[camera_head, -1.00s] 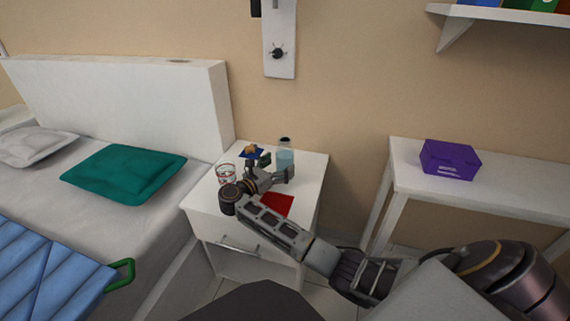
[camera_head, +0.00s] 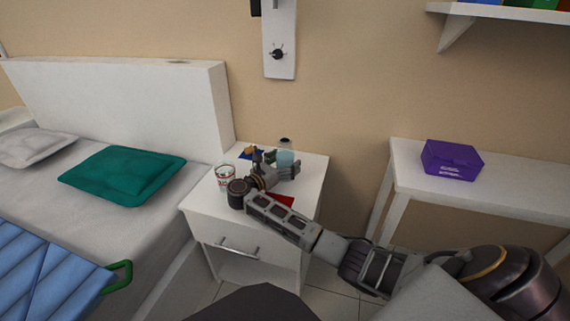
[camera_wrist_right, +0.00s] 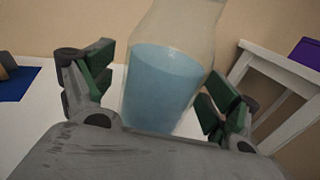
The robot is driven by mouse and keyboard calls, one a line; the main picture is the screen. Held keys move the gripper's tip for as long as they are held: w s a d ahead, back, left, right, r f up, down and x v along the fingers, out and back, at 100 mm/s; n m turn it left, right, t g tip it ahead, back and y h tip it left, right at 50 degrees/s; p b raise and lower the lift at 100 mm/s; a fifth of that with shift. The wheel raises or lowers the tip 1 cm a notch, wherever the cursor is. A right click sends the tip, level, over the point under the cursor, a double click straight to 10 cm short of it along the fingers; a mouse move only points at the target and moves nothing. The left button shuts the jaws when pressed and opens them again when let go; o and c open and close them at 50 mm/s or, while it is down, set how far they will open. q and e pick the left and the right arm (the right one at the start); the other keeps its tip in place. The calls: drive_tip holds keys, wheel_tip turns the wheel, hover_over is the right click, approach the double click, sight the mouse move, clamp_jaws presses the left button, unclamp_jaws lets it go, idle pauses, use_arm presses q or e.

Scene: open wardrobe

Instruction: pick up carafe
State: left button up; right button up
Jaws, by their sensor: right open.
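The carafe (camera_head: 286,156) is clear glass with pale blue liquid in it. It stands upright on the white nightstand (camera_head: 309,171). In the right wrist view the carafe (camera_wrist_right: 165,80) rises between the two fingers, its top cut off by the frame edge. My right gripper (camera_head: 278,163) is open around the lower part of the carafe. In the right wrist view the fingers of my right gripper (camera_wrist_right: 158,92) stand to either side, with a small gap visible at the left finger; contact at the right finger is unclear. My left gripper is not in view.
On the nightstand are a patterned glass (camera_head: 225,175) at the left, a blue item (camera_head: 246,154) with an orange-brown object behind, and a red sheet (camera_head: 285,199) partly under my arm. The bed is at left; a side table with a purple box (camera_head: 452,160) is at right.

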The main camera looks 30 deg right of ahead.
sight(285, 137)
drive_tip(key=c, duration=1.1)
drive_tip(key=shift+r, duration=0.1)
drive_tip(key=c, duration=0.5)
drive_tip(key=shift+o, duration=0.2)
wheel_tip(285, 137, up, 8)
drive_tip(key=p, duration=0.3)
drive_tip(key=shift+r, duration=0.2)
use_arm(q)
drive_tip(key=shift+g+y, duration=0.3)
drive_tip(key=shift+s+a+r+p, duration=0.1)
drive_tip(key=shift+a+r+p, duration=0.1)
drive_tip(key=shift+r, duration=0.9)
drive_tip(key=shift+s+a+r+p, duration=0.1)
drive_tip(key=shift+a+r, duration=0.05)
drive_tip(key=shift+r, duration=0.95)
use_arm(e)
drive_tip(key=shift+r, duration=0.8)
